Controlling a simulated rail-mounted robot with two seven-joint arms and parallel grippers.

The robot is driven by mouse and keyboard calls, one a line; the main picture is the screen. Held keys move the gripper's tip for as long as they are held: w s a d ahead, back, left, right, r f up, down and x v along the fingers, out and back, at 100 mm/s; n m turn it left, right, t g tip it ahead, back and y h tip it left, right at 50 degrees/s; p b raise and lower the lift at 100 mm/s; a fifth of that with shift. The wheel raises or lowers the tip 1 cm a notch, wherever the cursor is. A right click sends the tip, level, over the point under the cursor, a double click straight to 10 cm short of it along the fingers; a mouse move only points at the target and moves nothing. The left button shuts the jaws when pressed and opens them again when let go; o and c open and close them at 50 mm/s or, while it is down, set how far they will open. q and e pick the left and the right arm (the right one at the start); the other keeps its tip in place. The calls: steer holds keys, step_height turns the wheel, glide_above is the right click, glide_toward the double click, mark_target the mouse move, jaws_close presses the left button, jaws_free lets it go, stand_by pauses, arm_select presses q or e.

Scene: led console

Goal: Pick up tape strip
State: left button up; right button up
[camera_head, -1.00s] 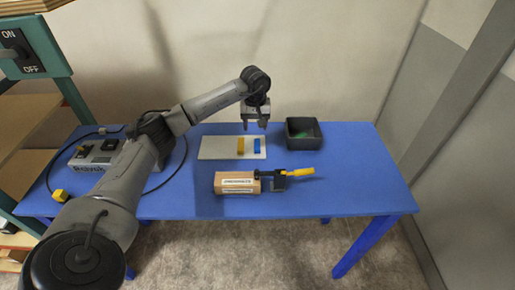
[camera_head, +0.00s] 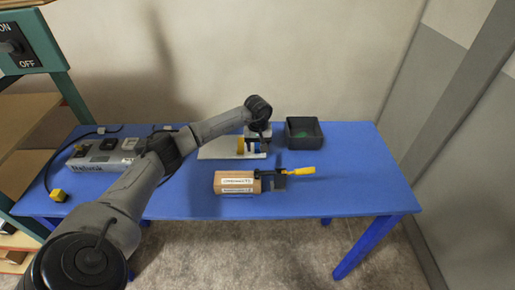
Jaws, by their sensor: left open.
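My left gripper (camera_head: 257,147) is open, pointing down low over the right part of the white board (camera_head: 218,149) on the blue table. A yellow strip (camera_head: 240,146) lies on the board just left of the fingers. The blue strip is mostly hidden behind the gripper, with only a bit of blue showing near the fingers. I cannot tell whether the fingers touch it. My right gripper is not in view.
A brown box (camera_head: 236,183) with a black, yellow-handled tool (camera_head: 297,172) stands in front of the board. A dark bin (camera_head: 304,132) with something green inside is right of it. The table's right end (camera_head: 370,180) is clear.

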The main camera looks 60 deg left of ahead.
arm_select(q)
steer(key=shift+s+f, duration=0.1)
steer(key=shift+f, duration=0.65)
steer(key=c, duration=1)
